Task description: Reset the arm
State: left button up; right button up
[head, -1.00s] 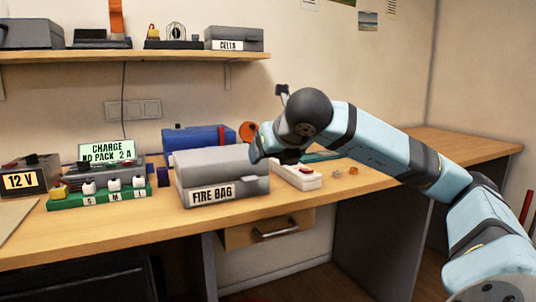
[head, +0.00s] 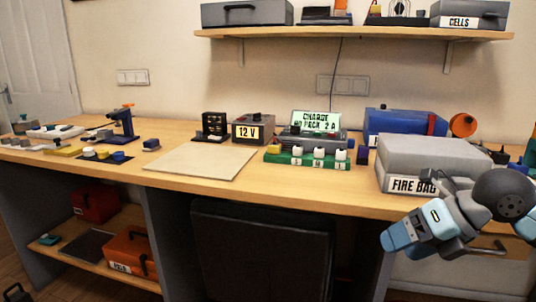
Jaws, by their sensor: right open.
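My right arm comes in from the right edge, its round dark wrist joint in front of the bench by the grey FIRE BAG box (head: 425,152). My right gripper (head: 390,240) points left, below and in front of the bench edge; it is open, and I see nothing in it. The arm hides part of the drawer front and of the box's lower right side. My left gripper is not in view.
Small tools lie at left.

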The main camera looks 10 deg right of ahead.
jog(key=s+a+r+m+t+y+p, duration=0.1)
jog(key=s+a+m+t+y, duration=0.1)
jog(key=s+a+m+y, duration=0.35)
jog(key=s+a+m+t+y+p, duration=0.25)
jog(key=a+m+y, duration=0.35)
jog(key=a+y, duration=0.45)
jog(key=s+a+f+m+t+h, duration=0.1)
jog(key=a+f+m+t+h, duration=0.1)
jog(key=f+m+t+h, duration=0.65)
jog(key=a+f+m+g+h, duration=0.15)
jog(key=m+h, duration=0.45)
jog(key=m, duration=0.8)
pick_arm(q)
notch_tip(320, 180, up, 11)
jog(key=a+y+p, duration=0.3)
jog(key=p, duration=1.6)
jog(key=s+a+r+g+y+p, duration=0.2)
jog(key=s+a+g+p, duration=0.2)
jog(key=p, duration=1.5)
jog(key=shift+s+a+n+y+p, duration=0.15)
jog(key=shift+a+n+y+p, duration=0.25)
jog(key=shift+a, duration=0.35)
pick_arm(e)
jog(key=s+d+r+g+h, duration=0.4)
jog(key=d+r+g+h, duration=0.1)
jog(key=d+r, duration=0.2)
jog(key=shift+d+g, duration=0.35)
jog(key=shift+d, duration=0.25)
